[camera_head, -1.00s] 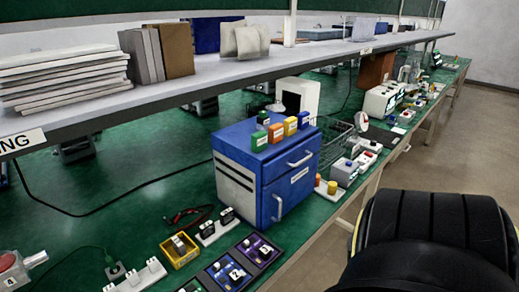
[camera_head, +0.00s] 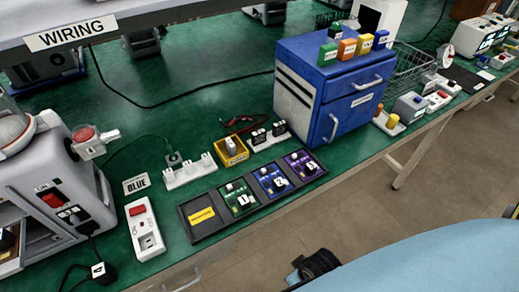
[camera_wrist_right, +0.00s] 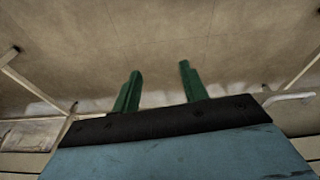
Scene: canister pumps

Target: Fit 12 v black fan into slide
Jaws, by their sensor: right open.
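I cannot pick out a fan by sight or tell which part is the slide. In the head view, two small black pieces with white labels stand on a white holder (camera_head: 268,136) on the green bench. A black tray (camera_head: 213,232) lies near the bench's front edge. It holds a yellow-labelled plate (camera_head: 202,216), a green board numbered 1 (camera_head: 239,199), a blue board (camera_head: 272,181) and a purple board (camera_head: 302,164). My left gripper is not in view.
A yellow bin (camera_head: 231,153) and a white strip with posts (camera_head: 188,172) stand behind the tray. A blue drawer cabinet (camera_head: 340,90) carries several coloured blocks. A grey machine (camera_head: 75,190) stands at left, near a white red-switched box (camera_head: 145,228).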

